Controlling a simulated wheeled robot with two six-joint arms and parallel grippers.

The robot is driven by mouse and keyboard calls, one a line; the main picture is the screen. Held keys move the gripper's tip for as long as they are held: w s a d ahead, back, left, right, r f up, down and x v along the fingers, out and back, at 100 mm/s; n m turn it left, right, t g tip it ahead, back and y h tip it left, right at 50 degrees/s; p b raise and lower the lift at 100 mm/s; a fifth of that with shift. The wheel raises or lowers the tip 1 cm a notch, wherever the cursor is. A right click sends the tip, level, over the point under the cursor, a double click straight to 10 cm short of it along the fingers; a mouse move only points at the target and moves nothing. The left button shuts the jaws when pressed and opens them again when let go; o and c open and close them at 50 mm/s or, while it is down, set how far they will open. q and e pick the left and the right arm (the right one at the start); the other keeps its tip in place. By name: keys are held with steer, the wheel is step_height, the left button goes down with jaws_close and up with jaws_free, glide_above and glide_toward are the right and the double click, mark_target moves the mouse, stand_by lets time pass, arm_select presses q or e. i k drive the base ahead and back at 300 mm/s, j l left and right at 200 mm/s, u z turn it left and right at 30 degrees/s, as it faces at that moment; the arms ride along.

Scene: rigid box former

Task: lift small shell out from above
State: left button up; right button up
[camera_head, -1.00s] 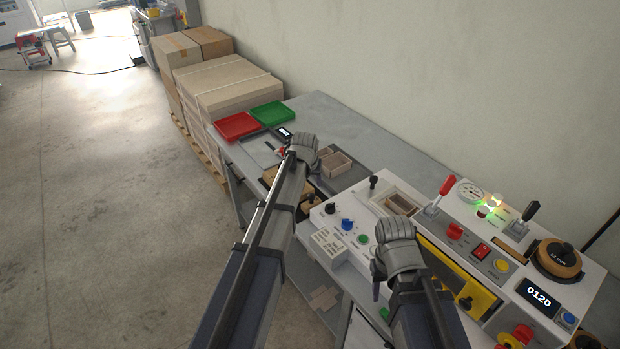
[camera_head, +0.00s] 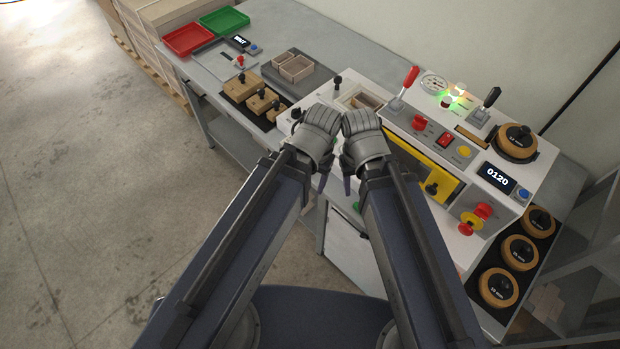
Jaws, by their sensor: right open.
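A small light-brown shell (camera_head: 366,101) sits in the recess on top of the white forming machine (camera_head: 400,108). Its lower side is hidden in the recess. My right gripper (camera_head: 347,184) is in front of the recess, over the machine's near edge, apart from the shell. It is open and I see nothing in it. My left gripper (camera_head: 323,180) is close beside it on the left. The wrist hides most of its fingers, so its opening does not show.
Wooden blocks (camera_head: 262,101) with knobs stand left of the machine. Red (camera_head: 188,40) and green (camera_head: 225,21) trays lie at the far end. A red-knobbed lever (camera_head: 404,88) rises right of the recess.

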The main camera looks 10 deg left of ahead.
mark_target(362, 99)
steer(key=i+j, duration=0.1)
steer(key=j, duration=0.3)
steer(key=i+j, duration=0.15)
steer(key=j, duration=0.25)
steer(key=i+j+z, duration=0.1)
steer(key=j, duration=0.3)
steer(key=i+j, duration=0.1)
steer(key=j, duration=0.35)
steer(key=z, duration=1.5)
steer(key=i+z, duration=0.15)
steer(key=i, duration=0.35)
